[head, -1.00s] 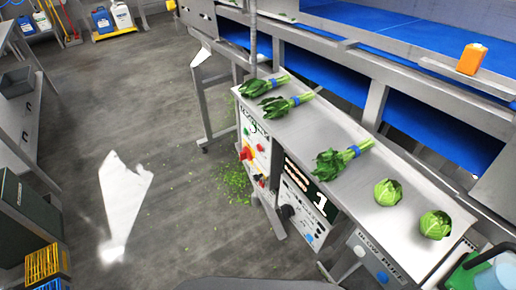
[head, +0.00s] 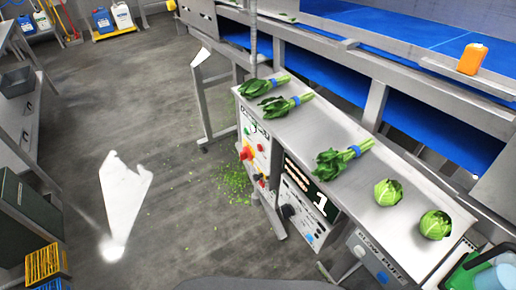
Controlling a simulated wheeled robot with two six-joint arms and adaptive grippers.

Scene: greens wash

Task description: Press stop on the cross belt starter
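A white control box (head: 254,142) is on the front of the steel bench, below the leafy bunches. It carries a green button (head: 247,130), a red button (head: 260,147) and a red knob on yellow (head: 246,153). Its lettering is too small to read, so I cannot tell whether it is the cross belt starter. To its right is a panel (head: 296,205) with a dark display, a black knob and a large "1". Farther right is a grey panel (head: 373,262) with a blue button. Neither of my grippers is in view.
Leafy bunches (head: 340,159) and two round green heads (head: 388,192) lie on the steel bench (head: 318,134). Blue belts run behind it, with an orange container (head: 472,59) on the ledge. A yellow crate (head: 43,262) stands lower left.

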